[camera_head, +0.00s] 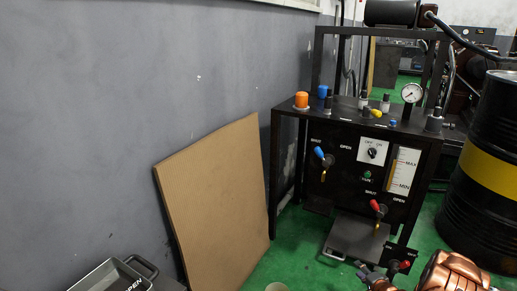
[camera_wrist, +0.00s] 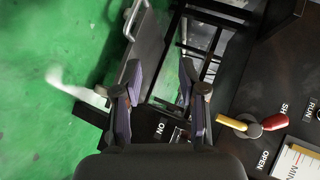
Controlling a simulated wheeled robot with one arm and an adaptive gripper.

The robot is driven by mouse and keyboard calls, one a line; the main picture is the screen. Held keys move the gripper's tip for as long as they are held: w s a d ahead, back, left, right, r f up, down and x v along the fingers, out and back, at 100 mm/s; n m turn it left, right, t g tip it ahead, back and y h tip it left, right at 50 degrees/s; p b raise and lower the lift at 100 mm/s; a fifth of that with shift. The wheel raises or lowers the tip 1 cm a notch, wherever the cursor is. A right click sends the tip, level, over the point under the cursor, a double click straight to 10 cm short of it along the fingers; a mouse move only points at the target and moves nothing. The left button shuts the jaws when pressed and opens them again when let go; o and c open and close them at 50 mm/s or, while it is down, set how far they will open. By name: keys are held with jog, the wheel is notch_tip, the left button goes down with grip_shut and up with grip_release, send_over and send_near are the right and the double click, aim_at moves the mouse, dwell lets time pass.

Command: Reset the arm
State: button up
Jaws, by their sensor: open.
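My gripper shows in the wrist view (camera_wrist: 160,75) with its two fingers spread and nothing seen between them. In the head view my copper-coloured arm enters at the bottom right, in front of the black hydraulic fixture (camera_head: 345,133). The gripper is close to the fixture's lower right part, near a small ON switch panel (camera_wrist: 172,131). A red-handled valve (camera_head: 378,208) is on the fixture's front, and it also shows right of the fingers in the wrist view (camera_wrist: 273,122). A blue-handled valve (camera_head: 320,154) is higher up. Contact between fingers and fixture cannot be told.
A black drum with a yellow band (camera_head: 488,160) stands right of the fixture. A grey tray (camera_head: 352,240) sits low in front of it. A brown board (camera_head: 218,205) leans on the left wall. A dark container (camera_head: 110,277) is at bottom left. Some green floor is clear.

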jog(key=a+r+n+g+h+p, duration=0.2)
jog(key=r+p, duration=0.4)
jog(key=r, duration=0.9)
jog(key=a+r+n+g+h+p, duration=0.1)
jog(key=a+r+n+g+p, duration=0.15)
jog(key=r+p, duration=0.85)
jog(key=s+a+r+n+g+p, duration=0.1)
jog(key=s+r, duration=0.2)
jog(key=r, duration=0.3)
jog(key=s+a+r+g+h, duration=0.1)
jog(key=s+r, duration=0.1)
jog(key=r, duration=0.4)
jog(key=s+a+r+n+g+p, duration=0.1)
jog(key=s+r, duration=0.2)
jog(key=r, duration=0.2)
jog(key=s+a+r+n+g+p, duration=0.2)
jog(key=s+a+r+p, duration=0.3)
jog(key=s+r, duration=0.6)
jog(key=s+a+r+n+g+p, duration=0.2)
jog(key=s+r+p, duration=0.6)
jog(key=s, duration=0.9)
jog(key=s+a+r+n+g+y+p, duration=0.1)
jog(key=s+a+r+p, duration=0.5)
jog(key=s+r, duration=0.8)
jog(key=a+n+g, duration=0.1)
jog(key=g, duration=0.1)
jog(key=shift+s+a+r+n+g, duration=0.25)
jog(key=shift+a+n+g, duration=0.05)
jog(key=shift+n+g, duration=0.05)
jog(key=shift+d, duration=0.1)
